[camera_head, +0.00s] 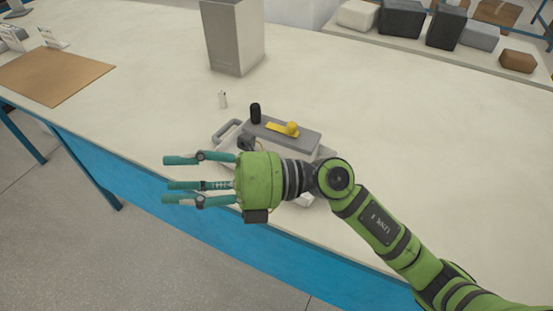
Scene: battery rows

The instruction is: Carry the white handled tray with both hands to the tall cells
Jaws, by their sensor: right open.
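The white handled tray (226,143) stands near the front edge of the pale worktable (392,150). One handle shows at its left end; much of its front is hidden behind my right gripper and arm. A grey block (302,136) lies in or on it, with a yellow piece (283,128) and a short black cylinder (255,113) there too. My right gripper (184,180) is open and empty, fingers pointing left over the table's front edge, in front of the tray. I cannot tell whether it touches the tray. My left gripper is not in view.
Several dark and white blocks line a shelf (465,58) at the back right.

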